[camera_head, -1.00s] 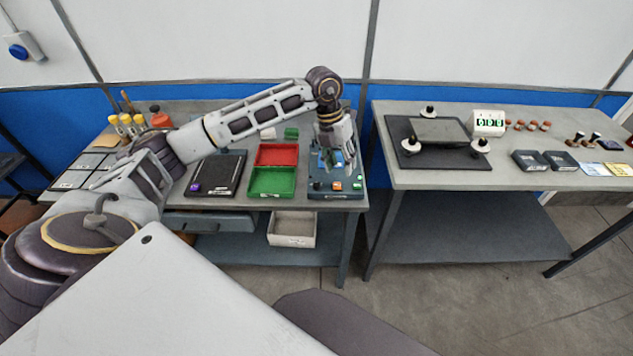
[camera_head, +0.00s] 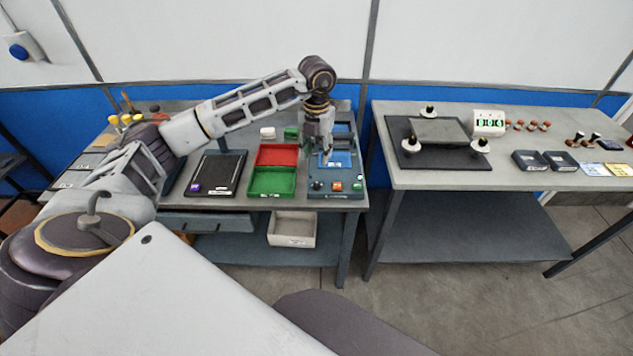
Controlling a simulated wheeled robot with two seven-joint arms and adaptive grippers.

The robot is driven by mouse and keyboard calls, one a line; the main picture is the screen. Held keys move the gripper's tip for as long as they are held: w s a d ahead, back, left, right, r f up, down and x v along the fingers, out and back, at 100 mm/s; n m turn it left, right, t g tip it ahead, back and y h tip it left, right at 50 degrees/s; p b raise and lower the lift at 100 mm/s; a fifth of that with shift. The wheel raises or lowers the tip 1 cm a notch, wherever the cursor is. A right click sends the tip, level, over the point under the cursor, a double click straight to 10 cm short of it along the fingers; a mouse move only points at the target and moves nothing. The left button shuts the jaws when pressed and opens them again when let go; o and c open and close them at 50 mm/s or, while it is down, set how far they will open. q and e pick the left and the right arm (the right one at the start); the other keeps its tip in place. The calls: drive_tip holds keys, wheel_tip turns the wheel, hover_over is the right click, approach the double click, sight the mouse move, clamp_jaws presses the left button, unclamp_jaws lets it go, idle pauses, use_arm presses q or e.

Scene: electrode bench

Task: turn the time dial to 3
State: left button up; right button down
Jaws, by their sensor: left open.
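A blue-grey device (camera_head: 345,194) stands at the right end of the left bench, with a blue panel (camera_head: 342,160) on its top. My right gripper is not in view.
A red tray (camera_head: 277,154) and a green tray (camera_head: 271,181) lie left of the device. A black scale-like plate (camera_head: 219,174) is further left. A second bench (camera_head: 430,180) with other equipment stands to the right, across a gap.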

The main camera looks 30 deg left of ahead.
sight(316, 184)
use_arm(q)
wheel_tip(316, 184, down, 11)
drive_tip(key=shift+f, duration=0.85)
clamp_jaws()
